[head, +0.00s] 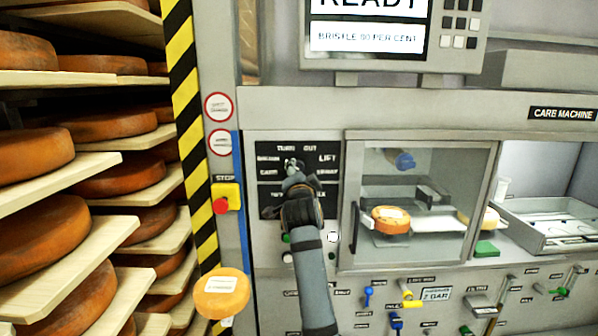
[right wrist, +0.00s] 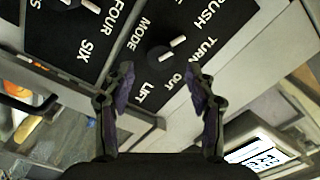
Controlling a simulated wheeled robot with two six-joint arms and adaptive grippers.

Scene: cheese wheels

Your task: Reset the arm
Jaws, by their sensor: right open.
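My right arm comes up from the bottom middle of the head view. Its gripper (head: 294,172) is in front of the black control panel (head: 327,155), covering part of it. In the right wrist view the two fingers of the right gripper (right wrist: 160,78) are spread apart with nothing between them. Beyond the fingertips is a knob with a pale pointer (right wrist: 173,48), ringed by the words LIFT, TURN, OUT and MODE. The fingers look apart from the knob, though the exact gap is hard to judge. My left gripper is not in view.
Shelves with several large cheese wheels (head: 120,179) stand at left. A striped post (head: 185,80) and red stop button (head: 221,205) are beside the panel. A labelled cheese (head: 221,297) is low at left. Another cheese (head: 391,226) sits behind the machine's clear window.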

